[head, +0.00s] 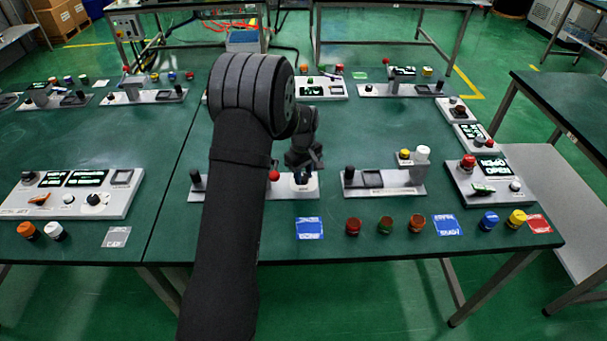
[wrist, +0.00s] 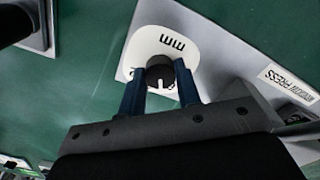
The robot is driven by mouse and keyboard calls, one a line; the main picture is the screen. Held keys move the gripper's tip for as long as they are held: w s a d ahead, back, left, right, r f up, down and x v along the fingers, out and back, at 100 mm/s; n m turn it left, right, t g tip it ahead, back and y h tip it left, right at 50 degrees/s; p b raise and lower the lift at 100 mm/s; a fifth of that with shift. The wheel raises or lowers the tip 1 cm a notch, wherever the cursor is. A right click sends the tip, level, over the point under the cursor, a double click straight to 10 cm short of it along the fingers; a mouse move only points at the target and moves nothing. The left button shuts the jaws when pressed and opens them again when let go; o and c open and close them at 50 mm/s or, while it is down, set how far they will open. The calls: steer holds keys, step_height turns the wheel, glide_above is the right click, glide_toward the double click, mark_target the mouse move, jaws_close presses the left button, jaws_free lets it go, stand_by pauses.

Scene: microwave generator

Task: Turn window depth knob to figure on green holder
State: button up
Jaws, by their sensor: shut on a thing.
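A dark round knob (wrist: 156,73) with a white pointer mark sits on a white dial plate (wrist: 150,42) marked "mm" in the wrist view. My gripper (wrist: 160,88) has its two blue fingers on either side of the knob and is shut on it. The pointer is towards the gripper side; the figure it points to is hidden. In the head view my gripper (head: 303,172) is down at a grey panel (head: 307,190), and the knob there is mostly covered. I cannot pick out a green holder or read its figure.
A red button (head: 274,175) stands left of my gripper. Another panel (head: 400,190) lies to the right. A blue card (head: 309,228) and several loose buttons lie along the front edge. My arm hides part of the table.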

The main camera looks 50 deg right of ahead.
steer(key=m, duration=0.4)
steer(key=shift+m, duration=0.3)
steer(key=m, duration=0.3)
steer(key=shift+m, duration=0.3)
steer(key=m, duration=0.3)
steer(key=shift+m, duration=2)
steer(key=o, duration=1)
steer(key=shift+c, duration=0.2)
